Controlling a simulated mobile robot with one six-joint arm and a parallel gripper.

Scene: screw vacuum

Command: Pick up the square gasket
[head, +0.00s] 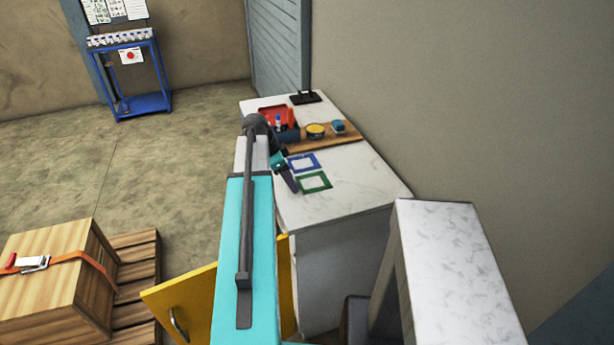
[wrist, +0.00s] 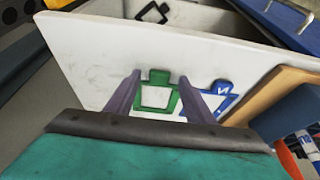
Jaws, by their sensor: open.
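A green square frame (head: 326,185) and a blue square frame (head: 309,170) lie flat on the white worktop. I cannot tell which is called the square gasket. My gripper (head: 287,180) is at the left side of both frames in the head view and hides part of their left edges. In the wrist view my gripper (wrist: 160,77) is open, with its two purple fingers on either side of the green frame (wrist: 157,108). The blue frame (wrist: 219,88) is partly behind the right finger. I cannot tell how high the fingertips are above the worktop.
The worktop (head: 345,195) is bare in front and right of the frames. A wooden board (head: 347,138) behind them holds a yellow tin (head: 316,130) and other items. A wall stands close on the right. A black outlined shape (wrist: 152,13) shows beyond the worktop edge.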

